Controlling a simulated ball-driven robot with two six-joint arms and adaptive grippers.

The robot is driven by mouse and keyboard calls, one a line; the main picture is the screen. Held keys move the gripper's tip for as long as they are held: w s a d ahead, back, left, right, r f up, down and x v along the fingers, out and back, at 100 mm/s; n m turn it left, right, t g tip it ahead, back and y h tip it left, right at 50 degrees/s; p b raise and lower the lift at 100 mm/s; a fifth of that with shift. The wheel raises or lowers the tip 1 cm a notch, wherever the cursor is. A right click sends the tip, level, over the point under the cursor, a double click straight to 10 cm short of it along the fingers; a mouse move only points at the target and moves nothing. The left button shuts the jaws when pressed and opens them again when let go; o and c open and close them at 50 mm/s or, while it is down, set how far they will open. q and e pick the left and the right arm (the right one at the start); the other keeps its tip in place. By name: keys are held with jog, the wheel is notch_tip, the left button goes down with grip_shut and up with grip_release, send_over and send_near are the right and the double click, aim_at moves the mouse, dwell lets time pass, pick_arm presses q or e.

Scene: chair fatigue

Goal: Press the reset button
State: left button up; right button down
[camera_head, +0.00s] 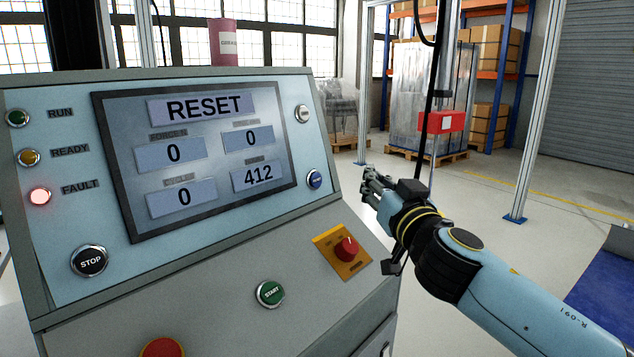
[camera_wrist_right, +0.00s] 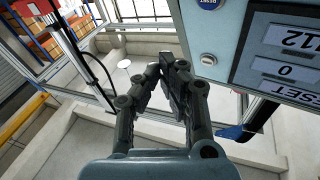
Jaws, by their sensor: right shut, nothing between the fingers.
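The blue reset button (camera_head: 314,179) sits in a silver ring at the lower right of the console's upper panel, right of the display (camera_head: 215,205). The display reads RESET, with 412 at its lower right. In the right wrist view the reset button (camera_wrist_right: 208,4) is at the top edge, partly cut off. My right gripper (camera_head: 368,183) is right of the console, at about the button's height in the picture, apart from it. Its fingers (camera_wrist_right: 168,65) are closed together and empty. My left gripper is not in view.
A white button (camera_head: 302,113) is above the reset button. A red rotary switch (camera_head: 346,248) on a yellow plate, a green START button (camera_head: 270,293) and a black STOP button (camera_head: 89,261) are on the console. The FAULT lamp (camera_head: 39,196) glows red. A red box (camera_head: 441,121) hangs behind my gripper.

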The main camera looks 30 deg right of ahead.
aim_at(316, 180)
jog(key=shift+w+a+r+n+t+y, duration=0.3)
jog(key=shift+w+a+r+y, duration=0.05)
jog(key=shift+w+y, duration=0.15)
jog(key=w+a+f, duration=0.2)
jog(key=w, duration=0.6)
jog(key=shift+a+b, duration=0.2)
jog(key=shift+b, duration=0.25)
jog(key=shift+w, duration=0.1)
jog(key=shift+f, duration=0.1)
dwell(0.9)
jog(key=shift+w+a+f+b, duration=0.1)
jog(key=shift+w+b, duration=0.25)
